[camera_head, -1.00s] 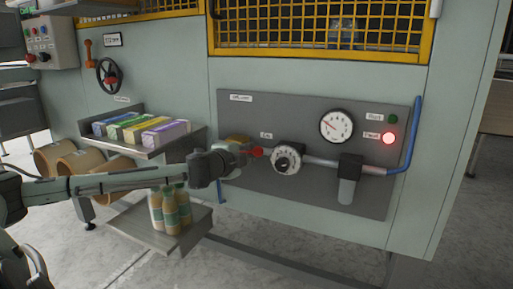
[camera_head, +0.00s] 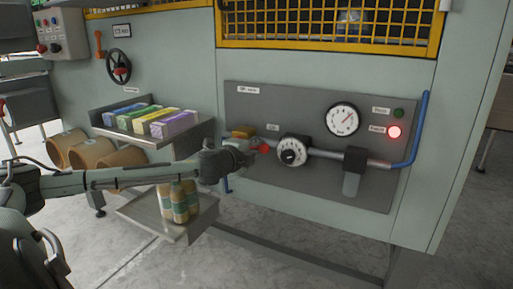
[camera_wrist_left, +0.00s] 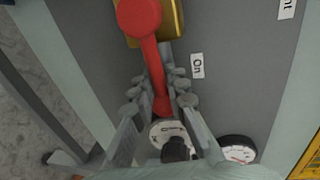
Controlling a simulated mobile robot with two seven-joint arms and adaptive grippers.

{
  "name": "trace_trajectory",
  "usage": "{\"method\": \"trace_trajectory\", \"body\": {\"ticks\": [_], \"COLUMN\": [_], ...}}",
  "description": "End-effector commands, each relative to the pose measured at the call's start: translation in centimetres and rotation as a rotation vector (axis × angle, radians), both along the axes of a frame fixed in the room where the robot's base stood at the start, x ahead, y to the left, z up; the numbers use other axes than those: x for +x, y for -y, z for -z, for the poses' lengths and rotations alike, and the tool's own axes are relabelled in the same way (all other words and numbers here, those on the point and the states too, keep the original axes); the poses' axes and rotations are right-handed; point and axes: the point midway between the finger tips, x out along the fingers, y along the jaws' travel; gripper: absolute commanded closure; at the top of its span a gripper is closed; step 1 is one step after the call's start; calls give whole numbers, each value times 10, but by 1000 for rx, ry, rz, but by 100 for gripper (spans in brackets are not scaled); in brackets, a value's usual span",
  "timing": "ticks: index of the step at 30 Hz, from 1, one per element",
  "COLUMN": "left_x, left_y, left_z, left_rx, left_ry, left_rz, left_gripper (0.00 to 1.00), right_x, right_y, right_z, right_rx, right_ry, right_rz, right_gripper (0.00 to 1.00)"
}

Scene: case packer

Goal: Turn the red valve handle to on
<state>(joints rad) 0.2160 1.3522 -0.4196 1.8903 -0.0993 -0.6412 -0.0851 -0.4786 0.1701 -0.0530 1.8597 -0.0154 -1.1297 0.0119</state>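The red valve handle (camera_head: 264,149) is on the pipe at the left of the dark panel (camera_head: 240,170). In the left wrist view the handle (camera_wrist_left: 148,55) runs from the round hub on the brass valve body (camera_wrist_left: 172,20) down toward the dial (camera_wrist_left: 170,132), beside the "On" label (camera_wrist_left: 196,66). It lies roughly along the pipe. My left gripper (camera_wrist_left: 160,80) has its fingers close on both sides of the handle and appears shut on it. In the head view the left gripper (camera_head: 250,148) partly covers the handle. My right gripper is not in view.
Right of the handle are a round dial (camera_head: 293,150), a gauge (camera_head: 343,119) and a filter bowl (camera_head: 353,172). A red lamp (camera_head: 394,132) is lit; the green one (camera_head: 399,112) is dark. A shelf with bottles (camera_head: 150,218) sits below my left forearm.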

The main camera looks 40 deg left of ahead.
Motion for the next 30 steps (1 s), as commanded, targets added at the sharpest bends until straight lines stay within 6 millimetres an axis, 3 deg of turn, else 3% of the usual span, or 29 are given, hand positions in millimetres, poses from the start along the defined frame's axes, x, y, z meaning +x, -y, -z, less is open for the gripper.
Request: {"method": "trace_trajectory", "body": {"ticks": [4, 16, 30], "left_x": [0, -5, -60], "left_y": [5, 2, 18], "left_z": [0, 1, -10], "left_rx": [-6, -3, 5], "left_ry": [1, -2, -7], "left_rz": [11, 3, 10], "left_gripper": [66, 66, 66], "right_x": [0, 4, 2], "right_y": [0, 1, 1], "right_z": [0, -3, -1], "right_rx": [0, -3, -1], "right_ry": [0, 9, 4], "right_rz": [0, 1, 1], "right_gripper": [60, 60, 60]}}
